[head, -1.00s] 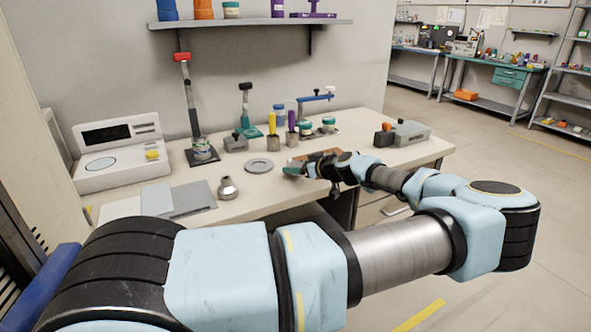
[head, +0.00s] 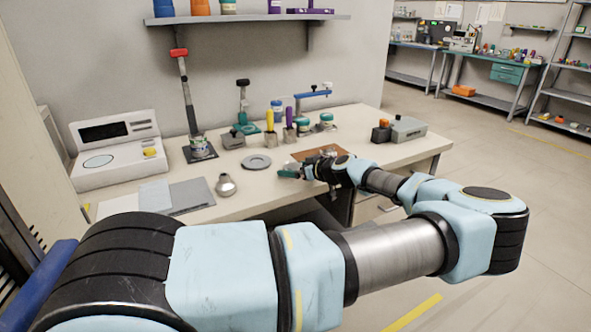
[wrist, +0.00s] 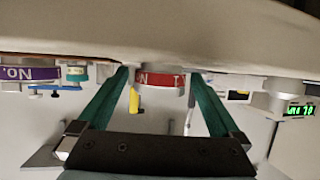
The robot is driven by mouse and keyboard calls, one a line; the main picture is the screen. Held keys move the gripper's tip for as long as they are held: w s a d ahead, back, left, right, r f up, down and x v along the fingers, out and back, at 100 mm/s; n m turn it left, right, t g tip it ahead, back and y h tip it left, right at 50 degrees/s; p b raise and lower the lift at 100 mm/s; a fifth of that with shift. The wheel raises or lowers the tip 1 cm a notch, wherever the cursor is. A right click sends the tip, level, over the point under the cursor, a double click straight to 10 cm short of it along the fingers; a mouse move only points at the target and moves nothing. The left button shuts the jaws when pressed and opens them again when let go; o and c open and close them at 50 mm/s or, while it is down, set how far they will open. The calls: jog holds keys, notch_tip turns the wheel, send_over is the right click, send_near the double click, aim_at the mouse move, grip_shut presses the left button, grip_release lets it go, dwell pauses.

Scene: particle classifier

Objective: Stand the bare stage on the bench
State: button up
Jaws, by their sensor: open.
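My gripper (head: 283,173) reaches low over the front of the bench (head: 190,178), its teal fingers pointing left. In the wrist view its two fingers (wrist: 160,82) are open and spread. A round piece with a red lettered band (wrist: 160,80) shows between the fingertips; I cannot tell whether they touch it. It is not clearly visible in the head view. A grey ring-shaped disc (head: 257,162) lies flat left of my gripper, and a steel funnel-like piece (head: 226,186) stands nearer the front edge. I cannot tell which piece is the bare stage.
A white instrument with a display (head: 117,148) stands at the left, with grey sheets (head: 190,195) before it. Several jars and tools line the back. A brown board (head: 318,153) lies behind my wrist, and a grey box (head: 405,130) stands at the right. A shelf (head: 245,18) hangs above.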

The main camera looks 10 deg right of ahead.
jog(key=shift+r, duration=0.2)
jog(key=shift+s+d, duration=0.25)
jog(key=shift+s, duration=0.05)
jog(key=b+v, duration=0.3)
jog(key=v, duration=0.8)
jog(key=shift+s, duration=0.2)
